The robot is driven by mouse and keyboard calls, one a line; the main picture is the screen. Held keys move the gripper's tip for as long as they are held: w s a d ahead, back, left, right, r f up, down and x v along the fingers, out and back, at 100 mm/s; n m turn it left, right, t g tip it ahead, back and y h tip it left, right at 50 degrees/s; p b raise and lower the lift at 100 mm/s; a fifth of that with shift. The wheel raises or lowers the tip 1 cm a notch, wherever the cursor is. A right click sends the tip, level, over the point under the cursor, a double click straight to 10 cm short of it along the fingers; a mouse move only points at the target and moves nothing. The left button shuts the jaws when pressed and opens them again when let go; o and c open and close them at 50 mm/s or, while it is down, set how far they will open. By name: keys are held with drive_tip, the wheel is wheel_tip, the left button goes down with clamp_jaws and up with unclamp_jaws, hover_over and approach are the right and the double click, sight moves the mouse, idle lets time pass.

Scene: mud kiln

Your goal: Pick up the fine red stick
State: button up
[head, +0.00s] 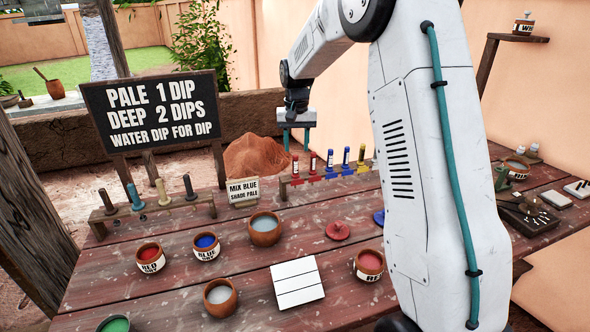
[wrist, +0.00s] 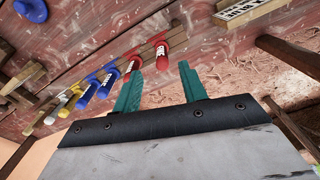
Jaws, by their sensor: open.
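Two red sticks with white labels stand side by side in the right-hand rack: the left one (head: 295,167) at its left end, the other (head: 312,164) beside it. I cannot read the labels to tell which is the fine one. My gripper (head: 297,142) is open and empty, hanging above and behind the rack's left end. Its teal fingers (wrist: 161,88) are apart, with no stick between them.
Blue sticks (head: 346,157) and a yellow stick (head: 361,156) share the rack. A "MIX BLUE SHADE PALE" sign (head: 243,191) stands just left of it. Paint pots, a white tile (head: 297,283) and a red lid (head: 338,231) lie in front. A dip board (head: 152,108) stands behind.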

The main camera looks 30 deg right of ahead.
sight(296, 155)
drive_tip(key=f, duration=0.7)
drive_tip(key=shift+w+a+f, duration=0.1)
drive_tip(key=shift+w+f, duration=0.1)
drive_tip(key=shift+f, duration=0.1)
clamp_jaws()
